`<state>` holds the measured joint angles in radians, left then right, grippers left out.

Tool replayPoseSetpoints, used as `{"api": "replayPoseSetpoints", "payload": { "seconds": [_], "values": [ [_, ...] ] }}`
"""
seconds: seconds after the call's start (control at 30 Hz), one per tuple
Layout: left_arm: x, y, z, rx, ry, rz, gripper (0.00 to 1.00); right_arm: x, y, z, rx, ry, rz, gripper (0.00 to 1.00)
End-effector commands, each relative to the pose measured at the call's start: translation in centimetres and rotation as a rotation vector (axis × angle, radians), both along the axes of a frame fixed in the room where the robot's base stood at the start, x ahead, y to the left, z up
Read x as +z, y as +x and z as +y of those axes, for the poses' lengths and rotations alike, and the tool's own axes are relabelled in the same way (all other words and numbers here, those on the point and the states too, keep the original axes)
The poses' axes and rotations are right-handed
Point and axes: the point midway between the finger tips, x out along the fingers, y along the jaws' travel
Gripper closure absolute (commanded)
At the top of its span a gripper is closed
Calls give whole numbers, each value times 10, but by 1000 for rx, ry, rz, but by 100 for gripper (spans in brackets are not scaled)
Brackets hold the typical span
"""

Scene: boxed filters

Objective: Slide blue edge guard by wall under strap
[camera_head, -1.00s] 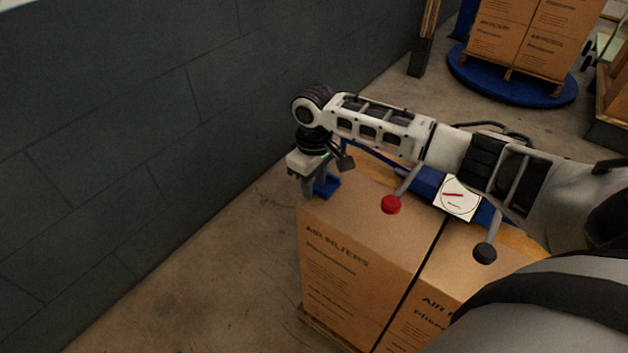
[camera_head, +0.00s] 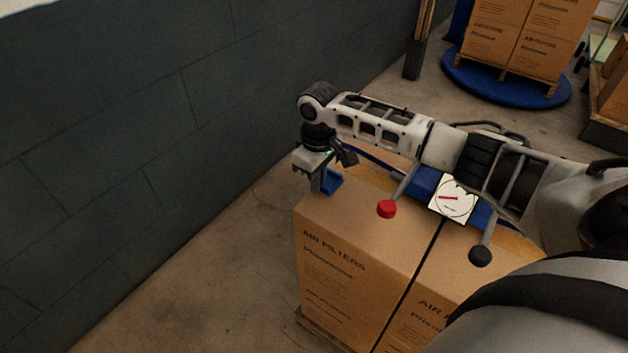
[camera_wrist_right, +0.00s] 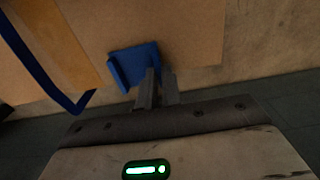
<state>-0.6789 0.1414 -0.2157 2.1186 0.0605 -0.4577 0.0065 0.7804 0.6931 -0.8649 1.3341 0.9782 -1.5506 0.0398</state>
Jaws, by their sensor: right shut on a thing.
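My right gripper (camera_head: 319,181) is at the wall-side top edge of the near carton (camera_head: 350,215). It is shut on the blue edge guard (camera_head: 331,181), a small angled piece at that edge. In the right wrist view the fingers (camera_wrist_right: 156,88) pinch the guard (camera_wrist_right: 140,62) at one side. The blue strap (camera_wrist_right: 38,68) shows there as a loop standing out past the carton edge, left of the guard and apart from it. In the head view the strap (camera_head: 366,158) is partly hidden by my right arm. My left gripper is out of view.
A blue tensioner with a white dial (camera_head: 453,198), a red knob (camera_head: 387,209) and a black knob (camera_head: 480,256) sits on the carton top. The dark wall (camera_head: 130,150) stands left, with a floor gap between. More cartons stand on a blue round base (camera_head: 505,78) behind.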

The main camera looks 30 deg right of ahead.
Motion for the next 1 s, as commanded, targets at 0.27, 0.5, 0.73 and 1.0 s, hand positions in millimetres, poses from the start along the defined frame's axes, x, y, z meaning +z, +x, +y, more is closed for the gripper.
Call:
{"api": "replayPoseSetpoints", "payload": {
  "seconds": [0.27,0.5,0.73,1.0],
  "values": [
    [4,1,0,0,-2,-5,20,1,6,-14,-2,0,-1,100],
    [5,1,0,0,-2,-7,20,0,10,-24,-1,0,-1,100],
    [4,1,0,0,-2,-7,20,0,13,-30,0,0,-1,100],
    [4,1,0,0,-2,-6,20,0,13,-30,0,0,-1,100]
  ]
}}
